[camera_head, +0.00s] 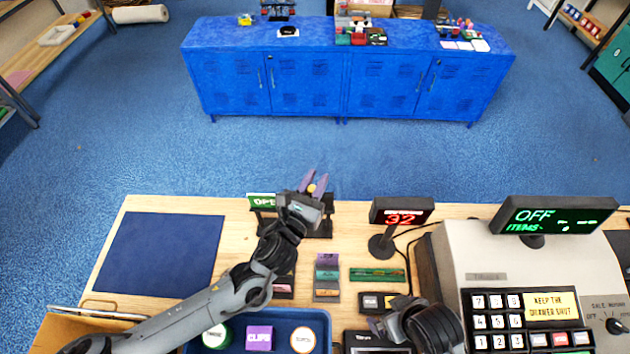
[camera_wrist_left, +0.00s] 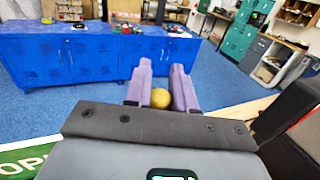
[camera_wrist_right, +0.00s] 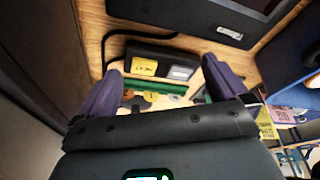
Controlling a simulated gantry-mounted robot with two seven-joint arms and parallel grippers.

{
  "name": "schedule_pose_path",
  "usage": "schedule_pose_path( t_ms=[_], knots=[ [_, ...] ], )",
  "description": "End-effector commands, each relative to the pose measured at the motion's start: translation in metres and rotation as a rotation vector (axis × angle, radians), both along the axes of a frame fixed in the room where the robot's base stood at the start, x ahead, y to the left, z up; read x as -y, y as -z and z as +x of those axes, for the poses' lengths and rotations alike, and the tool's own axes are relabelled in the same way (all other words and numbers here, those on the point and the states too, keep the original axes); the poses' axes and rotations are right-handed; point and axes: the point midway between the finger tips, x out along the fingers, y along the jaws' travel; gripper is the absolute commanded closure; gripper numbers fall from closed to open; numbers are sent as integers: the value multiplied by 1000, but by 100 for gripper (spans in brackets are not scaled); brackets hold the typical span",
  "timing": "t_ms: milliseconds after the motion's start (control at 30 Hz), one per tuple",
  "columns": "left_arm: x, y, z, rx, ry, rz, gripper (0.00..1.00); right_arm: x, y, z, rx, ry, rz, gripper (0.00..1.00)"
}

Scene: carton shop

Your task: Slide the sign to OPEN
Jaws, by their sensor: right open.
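The sign shows a green panel (camera_head: 262,200) with white letters, partly readable as OPE, in a dark frame at the table's far edge. Its right part is hidden behind my left gripper. In the left wrist view a corner of the green panel (camera_wrist_left: 25,160) reads OP. A yellow ball knob (camera_wrist_left: 160,98) sits between the purple fingers of my left gripper (camera_head: 314,184), which are close together on both sides of it. My right gripper (camera_wrist_right: 160,90) is open and empty, low over the table left of the cash register.
A small display reading 32 (camera_head: 403,212) stands right of the sign. The cash register (camera_head: 470,270) fills the right side. A blue tray (camera_head: 322,318) with labelled pieces lies under my left arm. A dark blue mat (camera_head: 160,250) lies clear at left.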

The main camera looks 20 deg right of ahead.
Motion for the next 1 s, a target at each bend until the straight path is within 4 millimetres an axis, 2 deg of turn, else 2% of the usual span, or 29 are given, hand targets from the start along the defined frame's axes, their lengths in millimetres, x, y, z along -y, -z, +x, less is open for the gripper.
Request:
schedule_pose_path(
  t_ms=[33, 133, 167, 567, 1000],
  knots=[
    [4, 0, -3, -1, 9, -1, 70, 0, 0, 0, 1, 0, 0, 0],
    [3, 0, -3, 0, 9, -1, 54, 0, 0, 1, 1, -2, -1, 0],
    [3, 0, -2, 0, 8, -1, 53, 0, 0, 0, 1, -1, -2, 0],
    [-3, -1, -6, -2, 4, -1, 53, 2, -4, 1, 2, -6, -9, 0],
    [-46, -2, -59, -4, 5, 0, 53, 1, -34, 1, 4, -3, -4, 0]
  ],
)
